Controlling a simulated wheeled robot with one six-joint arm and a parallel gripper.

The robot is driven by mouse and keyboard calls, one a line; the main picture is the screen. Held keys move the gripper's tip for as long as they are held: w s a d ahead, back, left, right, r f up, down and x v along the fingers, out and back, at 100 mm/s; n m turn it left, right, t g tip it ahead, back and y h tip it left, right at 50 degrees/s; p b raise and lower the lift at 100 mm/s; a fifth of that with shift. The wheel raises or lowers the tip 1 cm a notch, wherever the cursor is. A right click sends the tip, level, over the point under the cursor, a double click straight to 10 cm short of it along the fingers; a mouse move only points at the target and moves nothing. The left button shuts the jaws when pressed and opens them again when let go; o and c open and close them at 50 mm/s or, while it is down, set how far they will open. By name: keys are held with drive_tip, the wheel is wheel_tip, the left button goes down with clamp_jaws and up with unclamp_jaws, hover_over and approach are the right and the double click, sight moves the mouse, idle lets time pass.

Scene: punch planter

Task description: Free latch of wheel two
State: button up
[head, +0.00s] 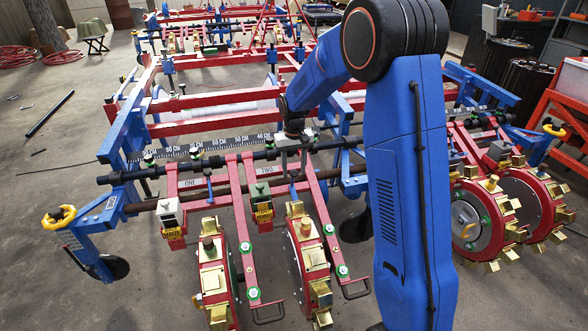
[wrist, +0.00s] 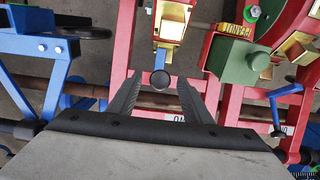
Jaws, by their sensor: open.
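My gripper (wrist: 157,92) is open, with its two dark fingers spread above the red frame of wheel two. The white TWO label (wrist: 178,118) lies beside the right finger, partly covered. In the head view the TWO label (head: 268,169) sits on the frame, and wheel two (head: 307,260) has a red rim with brass punches. My gripper (head: 292,172) shows small above this frame; its fingertips are hard to make out there.
Wheel one (head: 214,280) stands left of wheel two, under its ONE label (head: 191,182). Its blue lever (wrist: 285,91) shows at the right of the wrist view. A dark crossbar and a ruler strip (head: 198,149) run behind.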

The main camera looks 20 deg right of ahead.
drive_tip(key=shift+c, duration=0.7)
clamp_jaws()
